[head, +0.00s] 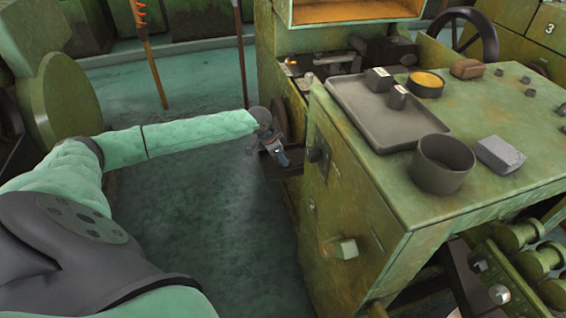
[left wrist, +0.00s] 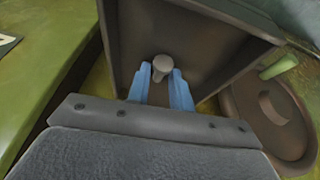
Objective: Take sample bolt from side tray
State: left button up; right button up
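The side tray is a dark brown, square-walled tray (left wrist: 203,27) that fills the top of the left wrist view. In the head view the tray (head: 268,167) is on the left side of the green machine, mostly hidden by my gripper. A grey bolt with a round head (left wrist: 162,65) is in the tray. My left gripper (left wrist: 161,72) has its two blue fingers on either side of the bolt, tips close to its head. I cannot tell whether they press on it. In the head view my left gripper (head: 282,157) points down at the tray. My right gripper is not in view.
The green bench top right of the tray holds a grey flat tray (head: 385,125) with small blocks, a dark round bowl (head: 443,164) and a grey box (head: 500,155). A round brown handwheel (left wrist: 270,115) is close right of the tray. Open floor lies left.

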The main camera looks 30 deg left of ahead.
pick_arm(q)
grip_shut()
